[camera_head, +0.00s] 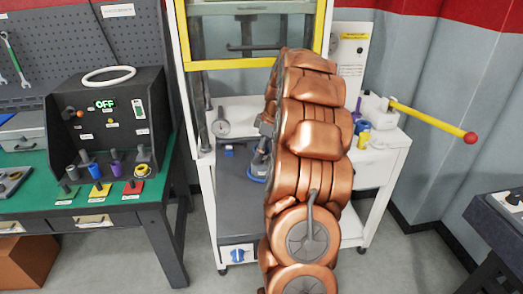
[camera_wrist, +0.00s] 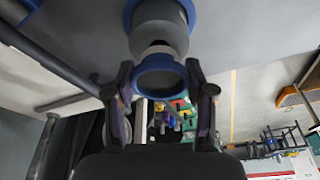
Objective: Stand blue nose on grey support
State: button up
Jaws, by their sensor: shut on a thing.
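In the wrist view my gripper (camera_wrist: 160,77) has its two dark fingers closed on either side of a round blue piece, the blue nose (camera_wrist: 160,63). A grey cylinder (camera_wrist: 162,36), apparently the grey support, is lined up just beyond it, with a wider blue ring (camera_wrist: 182,8) at its far end. Whether the nose touches the support cannot be told. In the head view my gripper (camera_head: 262,155) is low in front of the white cart, partly hidden behind my copper arm. A blue ring (camera_head: 257,178) shows below it on the grey lower surface.
A yellow-framed press window (camera_head: 255,63) stands above the white cart. The green bench (camera_head: 40,212) at left holds a black tester (camera_head: 107,130) and several small coloured pieces.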

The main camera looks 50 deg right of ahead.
jog(key=shift+f, duration=0.2)
jog(key=shift+f+b, duration=0.3)
jog(key=shift+b, duration=0.4)
jog(key=shift+f+b, duration=0.25)
jog(key=shift+b, duration=0.6)
dwell(0.9)
jog(key=o, duration=1)
jog(key=o, duration=0.5)
jog(key=shift+o, duration=0.2)
jog(key=shift+r, duration=0.1)
jog(key=shift+r, duration=3.7)
